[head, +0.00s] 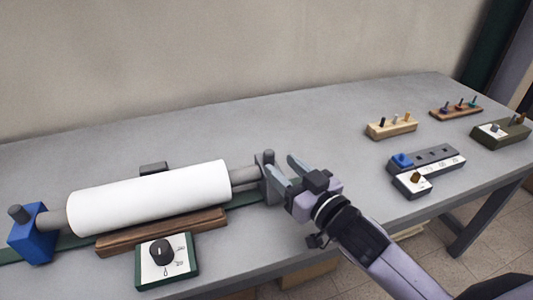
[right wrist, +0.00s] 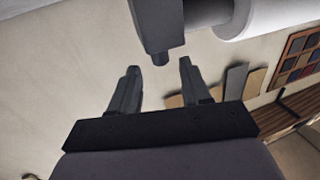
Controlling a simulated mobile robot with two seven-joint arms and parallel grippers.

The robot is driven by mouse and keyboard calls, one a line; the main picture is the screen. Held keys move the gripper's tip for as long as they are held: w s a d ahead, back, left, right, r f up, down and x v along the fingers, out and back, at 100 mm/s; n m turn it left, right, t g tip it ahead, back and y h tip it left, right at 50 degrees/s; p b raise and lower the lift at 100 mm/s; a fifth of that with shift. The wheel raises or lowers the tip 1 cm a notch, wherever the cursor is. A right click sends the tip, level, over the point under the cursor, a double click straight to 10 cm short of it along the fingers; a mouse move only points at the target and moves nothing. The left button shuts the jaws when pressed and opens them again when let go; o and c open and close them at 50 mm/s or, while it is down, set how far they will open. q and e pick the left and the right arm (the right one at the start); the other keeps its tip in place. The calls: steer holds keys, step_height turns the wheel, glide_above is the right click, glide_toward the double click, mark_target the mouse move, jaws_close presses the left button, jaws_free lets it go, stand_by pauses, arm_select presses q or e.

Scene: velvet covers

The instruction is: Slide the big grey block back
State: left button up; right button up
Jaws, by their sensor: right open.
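The big grey block (head: 267,160) stands at the right end of the white roll (head: 150,197), where the roll's grey shaft meets it. In the right wrist view the grey block (right wrist: 160,25) is ahead of the fingertips, with a small knob on its near end, roughly in line with the gap. My right gripper (head: 287,171) is open beside the block's right side; one finger overlaps it in the head view, so I cannot tell whether they touch. The jaws hold nothing. My left gripper is not in view.
A blue block (head: 30,235) holds the roll's left end. A wooden bar (head: 163,232) and a dial box (head: 167,261) lie in front. Several small peg and switch boards, including a grey strip (head: 427,160), stand at the right. The table's back middle is clear.

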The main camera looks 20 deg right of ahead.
mark_target(273, 158)
steer(key=shift+x, duration=2.95)
jaws_close()
